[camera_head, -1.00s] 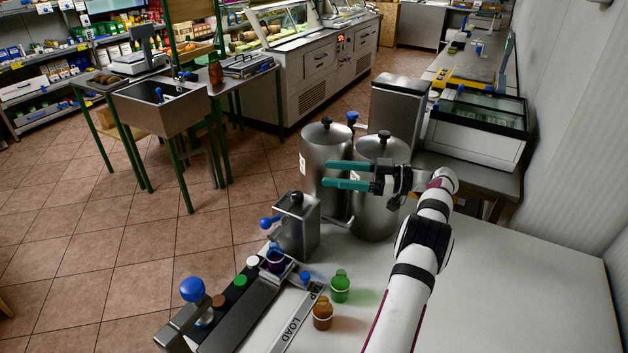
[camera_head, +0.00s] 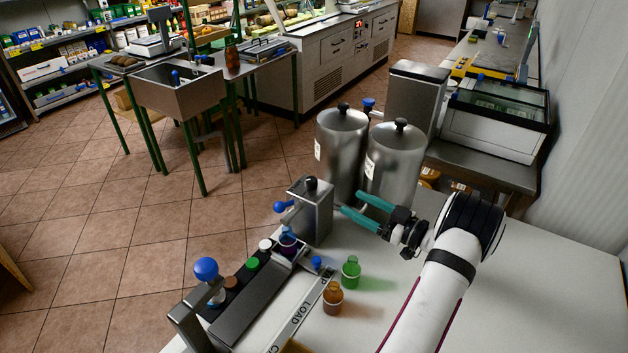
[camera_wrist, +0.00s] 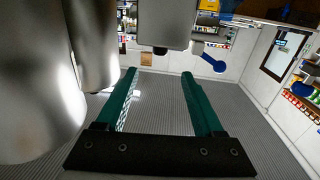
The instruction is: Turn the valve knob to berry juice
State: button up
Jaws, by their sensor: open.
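A small steel dispenser box (camera_head: 312,214) with a black cap stands on the white counter. A blue-ended valve knob (camera_head: 284,206) sticks out from its left side. No juice label on it is readable. My gripper (camera_head: 352,202) has two teal fingers, open and empty. It is just right of the box, pointing left at it, apart from the knob. In the wrist view, which looks upside down, the box (camera_wrist: 165,20) is ahead beyond the fingertips, and the blue knob (camera_wrist: 214,64) is to the right of the finger gap (camera_wrist: 160,72). A dark purple bottle (camera_head: 288,243) stands below the knob.
Two steel tanks (camera_head: 341,150) (camera_head: 394,165) stand close behind my gripper. A green bottle (camera_head: 351,271) and a brown bottle (camera_head: 333,298) stand in front of it. A rail with colored caps (camera_head: 245,295) and a blue ball lever (camera_head: 206,269) are at front left. The right counter is clear.

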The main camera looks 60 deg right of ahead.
aim_at(316, 184)
jog(key=w, duration=0.4)
jog(key=w+d, duration=0.1)
jog(key=w, duration=0.9)
jog(key=shift+d, duration=0.2)
